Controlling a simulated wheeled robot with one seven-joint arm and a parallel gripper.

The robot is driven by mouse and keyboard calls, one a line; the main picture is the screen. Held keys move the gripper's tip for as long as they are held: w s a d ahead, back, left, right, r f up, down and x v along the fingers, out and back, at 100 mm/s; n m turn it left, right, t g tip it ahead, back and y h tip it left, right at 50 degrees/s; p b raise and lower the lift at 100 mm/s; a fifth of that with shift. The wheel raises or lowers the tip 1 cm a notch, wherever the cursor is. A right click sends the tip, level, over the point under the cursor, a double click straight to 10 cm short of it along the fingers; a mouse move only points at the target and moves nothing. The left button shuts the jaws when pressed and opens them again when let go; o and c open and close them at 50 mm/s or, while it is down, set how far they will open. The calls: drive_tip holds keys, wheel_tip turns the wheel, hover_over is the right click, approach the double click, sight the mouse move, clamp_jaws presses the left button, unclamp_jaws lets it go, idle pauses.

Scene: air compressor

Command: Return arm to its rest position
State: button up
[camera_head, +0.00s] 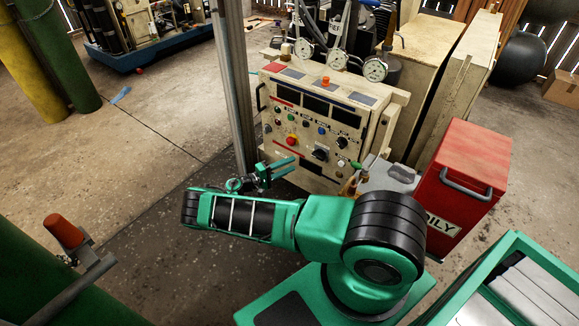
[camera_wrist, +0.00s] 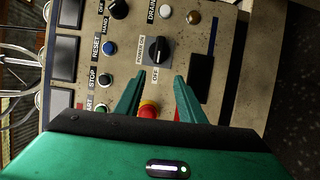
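My gripper (camera_head: 290,166) is in front of the lower left part of the cream compressor control panel (camera_head: 311,110). Its two green fingers also show in the wrist view (camera_wrist: 159,82), spread apart with nothing held between them. Beyond the fingers, the panel has a red emergency button (camera_head: 292,141), partly hidden by the gripper in the wrist view (camera_wrist: 148,109). A black ON/OFF knob (camera_wrist: 159,50) sits just past the fingertips. I cannot tell whether the fingers touch the panel. My arm stretches left from its shoulder, and its wrist turns back toward the panel.
A metal post (camera_head: 233,85) stands close to the gripper's left. A red box (camera_head: 462,180) is right of the arm, and a green-framed cart (camera_head: 495,262) is at lower right. Pressure gauges (camera_head: 338,59) top the panel. Open concrete floor (camera_head: 140,140) lies left.

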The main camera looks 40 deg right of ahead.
drive_tip(key=shift+r, duration=0.1)
idle(0.3)
drive_tip(key=s+d+r+m+g+y, duration=0.2)
drive_tip(key=r+g+y, duration=0.1)
drive_tip(key=r, duration=0.5)
drive_tip(key=s+d+r+m+g+y, duration=0.2)
drive_tip(key=r+m+y, duration=0.1)
drive_tip(key=r, duration=0.5)
drive_tip(key=s+r+m+y, duration=0.1)
drive_tip(key=s+r+y, duration=0.2)
drive_tip(key=s+r, duration=0.3)
drive_tip(key=s+r+m+y, duration=0.1)
drive_tip(key=s+r+y, duration=0.25)
drive_tip(key=r, duration=0.55)
drive_tip(key=s+a+r+t+y, duration=0.2)
drive_tip(key=s+a+r, duration=0.2)
drive_tip(key=s, duration=0.5)
drive_tip(key=s+a+r+t+y, duration=0.1)
drive_tip(key=s+a+r+t, duration=0.1)
drive_tip(key=s+a+r, duration=0.3)
drive_tip(key=s+a+r+n+t+y, duration=0.1)
drive_tip(key=s+a+r, duration=0.3)
drive_tip(key=s, duration=1)
drive_tip(key=shift+a+r+t+y, duration=0.2)
drive_tip(key=shift+r+t+y, duration=0.35)
drive_tip(key=shift+y, duration=0.3)
drive_tip(key=shift+w, duration=0.1)
